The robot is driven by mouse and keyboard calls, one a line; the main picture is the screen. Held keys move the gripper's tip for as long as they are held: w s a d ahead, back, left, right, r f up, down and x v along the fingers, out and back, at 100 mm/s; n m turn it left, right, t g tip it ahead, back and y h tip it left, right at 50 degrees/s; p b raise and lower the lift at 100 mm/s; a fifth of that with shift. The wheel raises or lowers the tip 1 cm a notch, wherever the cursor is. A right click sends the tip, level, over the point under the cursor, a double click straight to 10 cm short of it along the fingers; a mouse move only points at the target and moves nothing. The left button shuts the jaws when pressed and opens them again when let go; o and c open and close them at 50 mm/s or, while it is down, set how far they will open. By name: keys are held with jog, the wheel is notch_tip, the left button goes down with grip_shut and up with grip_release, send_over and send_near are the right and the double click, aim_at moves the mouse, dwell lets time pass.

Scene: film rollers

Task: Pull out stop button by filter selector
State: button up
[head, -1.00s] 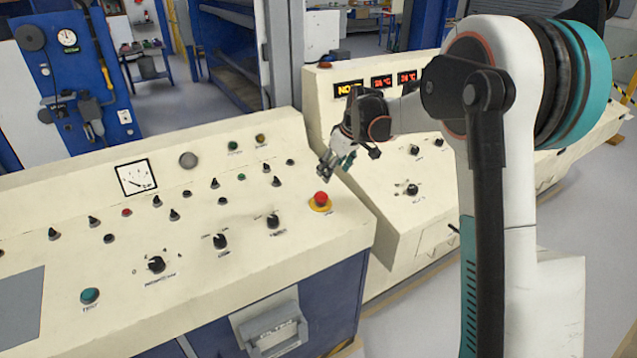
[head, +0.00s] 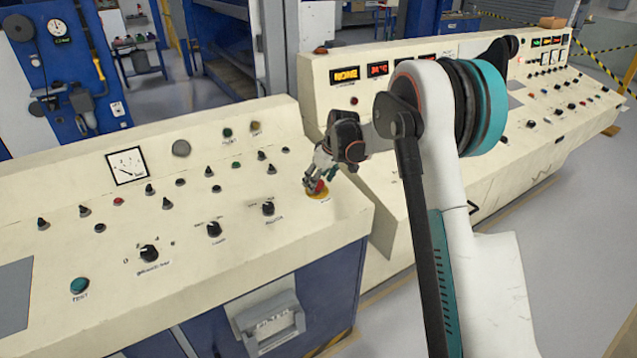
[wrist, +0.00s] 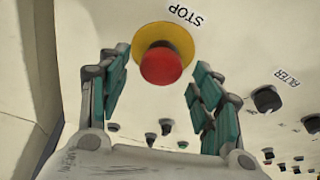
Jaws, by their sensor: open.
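The red stop button (head: 318,187) with its yellow ring (head: 319,195) sits on the right end of the cream console's sloped top. In the wrist view the red stop button (wrist: 161,65) shows on its yellow ring (wrist: 178,33), beside a STOP label (wrist: 187,15). My gripper (head: 315,184) is at the button in the head view and partly covers it. In the wrist view my gripper (wrist: 160,75) is open, with one finger on each side of the button and gaps between. The filter selector (wrist: 267,99) is a black knob right of the fingers, beside a FILTER label (wrist: 286,77).
Several black knobs and small buttons cover the console to the left, with a green TEST button (head: 80,286) and a gauge (head: 127,166). A second console (head: 440,130) with lit displays (head: 346,75) stands close behind at right. Clear floor lies at front right.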

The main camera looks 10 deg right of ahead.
jog(key=shift+w+f, duration=0.1)
jog(key=shift+f, duration=0.15)
